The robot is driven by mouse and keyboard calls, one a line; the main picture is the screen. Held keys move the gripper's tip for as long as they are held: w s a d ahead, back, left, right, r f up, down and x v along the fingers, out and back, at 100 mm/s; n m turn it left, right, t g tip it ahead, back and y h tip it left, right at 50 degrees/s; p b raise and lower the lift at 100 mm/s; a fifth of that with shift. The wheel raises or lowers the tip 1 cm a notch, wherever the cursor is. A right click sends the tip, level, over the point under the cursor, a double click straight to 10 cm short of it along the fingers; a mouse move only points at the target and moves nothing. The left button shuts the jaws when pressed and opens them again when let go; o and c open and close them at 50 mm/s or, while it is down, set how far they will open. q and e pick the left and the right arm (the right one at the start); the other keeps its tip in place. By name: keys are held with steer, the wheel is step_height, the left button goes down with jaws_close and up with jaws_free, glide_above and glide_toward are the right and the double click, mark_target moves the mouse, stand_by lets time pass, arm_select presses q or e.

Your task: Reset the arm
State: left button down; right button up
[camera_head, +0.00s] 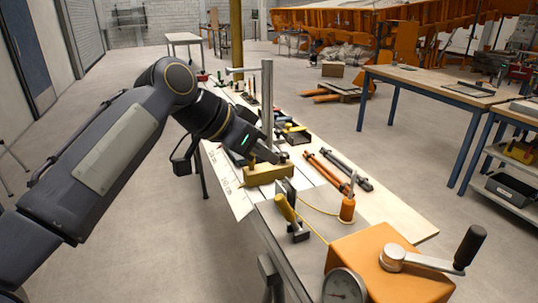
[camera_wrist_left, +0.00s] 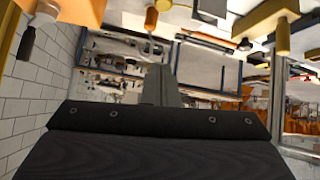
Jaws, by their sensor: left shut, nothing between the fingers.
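My left arm comes in from the left in the head view. My left gripper (camera_head: 266,157) hangs above the workbench (camera_head: 403,224), near a brass-coloured block (camera_head: 269,174) with an upright grey post. I cannot tell whether it touches the block. In the left wrist view the fingers (camera_wrist_left: 160,88) are together with nothing seen between them. The right gripper is not in view.
An orange box with a crank handle (camera_head: 433,262) and a round gauge (camera_head: 344,287) stand at the bench's near end. Orange-handled tools (camera_head: 322,174) lie on the bench. A blue-legged table (camera_head: 430,87) stands at the right. The floor left of the bench is clear.

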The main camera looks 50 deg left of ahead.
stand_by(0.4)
arm_select(q)
steer(key=s+d+f+n+g+h+p, duration=0.1)
steer(key=s+d+f+p, duration=0.1)
steer(key=d+f+p, duration=0.4)
steer(key=s+d+f+n+g+h+p, duration=0.1)
steer(key=d+f+p, duration=0.4)
steer(key=d, duration=0.8)
steer(key=shift+s+d+f+g+p, duration=0.2)
steer(key=shift+s+f+g+p, duration=0.2)
steer(key=shift+s+f+g, duration=0.45)
steer(key=shift+s, duration=0.15)
